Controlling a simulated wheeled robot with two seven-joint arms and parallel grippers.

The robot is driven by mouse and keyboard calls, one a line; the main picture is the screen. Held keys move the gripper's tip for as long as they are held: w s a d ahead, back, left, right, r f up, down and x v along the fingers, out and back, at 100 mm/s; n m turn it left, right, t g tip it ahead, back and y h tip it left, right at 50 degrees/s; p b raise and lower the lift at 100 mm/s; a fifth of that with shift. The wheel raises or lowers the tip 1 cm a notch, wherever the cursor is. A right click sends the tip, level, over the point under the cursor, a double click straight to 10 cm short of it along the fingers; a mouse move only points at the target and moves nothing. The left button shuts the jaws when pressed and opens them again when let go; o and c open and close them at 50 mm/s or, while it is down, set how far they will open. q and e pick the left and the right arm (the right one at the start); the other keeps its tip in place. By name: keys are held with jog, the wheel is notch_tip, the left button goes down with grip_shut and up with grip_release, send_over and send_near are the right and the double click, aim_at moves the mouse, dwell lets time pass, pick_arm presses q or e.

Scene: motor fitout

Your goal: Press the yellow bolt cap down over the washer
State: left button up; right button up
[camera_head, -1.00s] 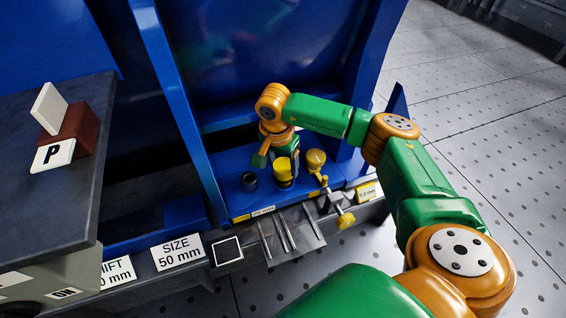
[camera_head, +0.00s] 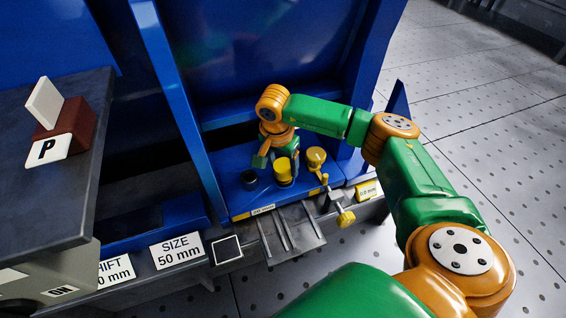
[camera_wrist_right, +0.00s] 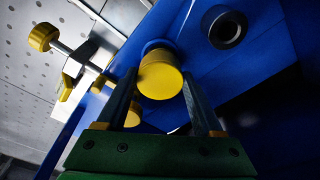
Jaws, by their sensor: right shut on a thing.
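The yellow bolt cap (camera_head: 284,169) stands on the blue ledge in the head view, with a dark band low on it. In the right wrist view the cap (camera_wrist_right: 160,76) sits between the two fingers, its round face toward the camera. My right gripper (camera_head: 279,152) comes down from above and behind the cap and is shut on it. Its fingers (camera_wrist_right: 158,92) flank the cap in the wrist view. Whether the cap touches the washer beneath is hidden. My left gripper is not in view.
A dark hollow cylinder (camera_head: 249,180) stands left of the cap, and another yellow round-topped part (camera_head: 315,157) stands close on its right. A yellow-knobbed handle (camera_head: 345,218) juts out in front. Blue walls (camera_head: 180,120) rise at the left and back.

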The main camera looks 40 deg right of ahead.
aim_at(282, 167)
jog(key=shift+f+b, duration=1.1)
jog(key=shift+f, duration=0.45)
jog(key=o, duration=1.3)
jog(key=shift+o, duration=0.2)
jog(key=r+p, duration=0.1)
jog(key=r, duration=0.1)
jog(key=r+p, duration=0.1)
jog(key=r, duration=0.2)
jog(key=a+r+p, duration=0.1)
jog(key=r, duration=0.1)
jog(key=shift+s+r, duration=0.15)
jog(key=shift+s, duration=0.1)
